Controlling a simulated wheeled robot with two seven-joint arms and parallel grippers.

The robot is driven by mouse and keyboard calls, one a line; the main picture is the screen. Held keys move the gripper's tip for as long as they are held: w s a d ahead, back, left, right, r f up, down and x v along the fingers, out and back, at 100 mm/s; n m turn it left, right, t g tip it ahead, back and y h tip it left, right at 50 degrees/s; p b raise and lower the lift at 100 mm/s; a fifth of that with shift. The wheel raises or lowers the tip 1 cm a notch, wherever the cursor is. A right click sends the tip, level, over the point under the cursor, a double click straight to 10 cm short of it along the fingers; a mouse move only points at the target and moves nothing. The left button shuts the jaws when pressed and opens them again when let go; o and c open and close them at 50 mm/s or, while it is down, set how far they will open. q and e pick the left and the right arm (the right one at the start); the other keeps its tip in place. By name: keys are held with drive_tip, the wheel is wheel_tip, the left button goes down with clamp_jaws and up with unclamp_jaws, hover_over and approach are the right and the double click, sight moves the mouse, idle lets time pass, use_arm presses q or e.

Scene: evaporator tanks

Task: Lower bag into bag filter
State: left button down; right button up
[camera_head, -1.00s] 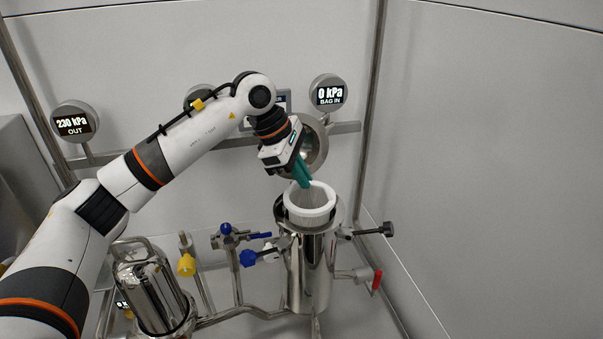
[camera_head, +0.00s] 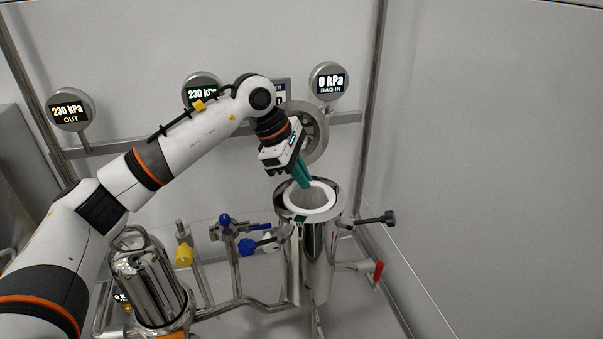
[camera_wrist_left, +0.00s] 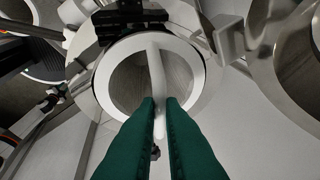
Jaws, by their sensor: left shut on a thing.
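The filter bag (camera_head: 325,206) is white with a thick round rim and a pale mesh inside. Its rim sits in the mouth of the bag filter (camera_head: 312,265), an upright polished steel cylinder; the bag's lower part is hidden inside. My left gripper (camera_head: 304,184) points down into the ring with its green fingers. In the left wrist view the fingers (camera_wrist_left: 160,108) are shut on the white handle bar that crosses the bag's ring (camera_wrist_left: 112,60). The ring lies roughly centred in the steel mouth. I cannot tell whether it is fully seated. My right gripper is not in view.
A black-handled clamp (camera_head: 376,219) and a red-handled valve (camera_head: 377,270) stick out right of the filter. Blue-handled valves (camera_head: 226,228) and a steel vessel (camera_head: 145,280) stand to the left. Gauges and a rail are on the wall behind. The right wall is bare.

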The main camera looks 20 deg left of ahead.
use_arm(q)
drive_tip(key=shift+f+b, duration=0.6)
drive_tip(key=shift+f, duration=0.35)
drive_tip(key=c, duration=1.5)
unclamp_jaws()
drive_tip(key=shift+r, duration=0.1)
drive_tip(key=shift+r+p, duration=2.35)
drive_tip(key=shift+r, duration=1.15)
drive_tip(key=shift+f, duration=0.1)
